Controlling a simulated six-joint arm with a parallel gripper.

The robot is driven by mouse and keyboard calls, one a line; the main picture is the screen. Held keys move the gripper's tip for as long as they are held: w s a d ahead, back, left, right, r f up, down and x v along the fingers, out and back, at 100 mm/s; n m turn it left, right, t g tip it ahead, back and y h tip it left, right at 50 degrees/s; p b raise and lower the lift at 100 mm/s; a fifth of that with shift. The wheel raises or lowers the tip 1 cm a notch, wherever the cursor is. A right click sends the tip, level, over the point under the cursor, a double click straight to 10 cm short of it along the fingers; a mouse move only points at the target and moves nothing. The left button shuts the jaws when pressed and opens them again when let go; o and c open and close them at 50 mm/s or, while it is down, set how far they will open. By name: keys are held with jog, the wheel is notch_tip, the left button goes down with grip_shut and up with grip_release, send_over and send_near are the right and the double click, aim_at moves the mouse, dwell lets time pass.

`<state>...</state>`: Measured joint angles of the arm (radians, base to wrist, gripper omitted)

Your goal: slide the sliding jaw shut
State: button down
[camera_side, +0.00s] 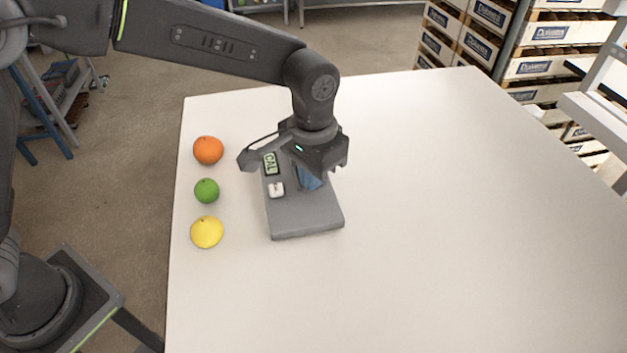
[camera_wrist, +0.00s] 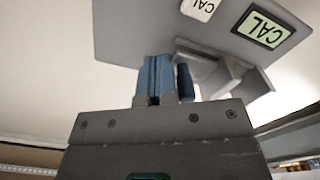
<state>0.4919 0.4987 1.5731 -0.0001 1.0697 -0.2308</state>
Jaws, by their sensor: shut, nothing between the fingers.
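A grey gauge block (camera_side: 305,218) lies on the table with a green "CAL" display (camera_side: 270,163) and a white button (camera_side: 276,189). In the wrist view the grey block (camera_wrist: 130,30) has grey jaw pieces (camera_wrist: 243,82) at its edge, with a recess between them. A dark blue upright piece (camera_wrist: 185,83) stands close to the right of my fingers; I cannot tell whether they touch it. My gripper (camera_wrist: 157,65) is shut and empty, its blue fingers together beside the block's jaws. In the side view my wrist hides most of the jaws.
An orange fruit (camera_side: 208,150), a green fruit (camera_side: 206,190) and a yellow fruit (camera_side: 207,232) stand in a row left of the block. The white table (camera_side: 450,220) is clear to the right. Crates (camera_side: 545,65) are stacked behind the table.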

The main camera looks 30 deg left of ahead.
jog(key=shift+w+a, duration=0.35)
jog(key=shift+a, duration=0.05)
jog(key=shift+w+a, duration=0.1)
jog(key=shift+w, duration=0.05)
jog(key=shift+w+a, duration=0.9)
jog(key=shift+a, duration=0.05)
dwell(0.6)
jog(key=shift+s+d, duration=0.2)
jog(key=shift+d, duration=0.05)
dwell(0.6)
jog(key=shift+r, duration=3.5)
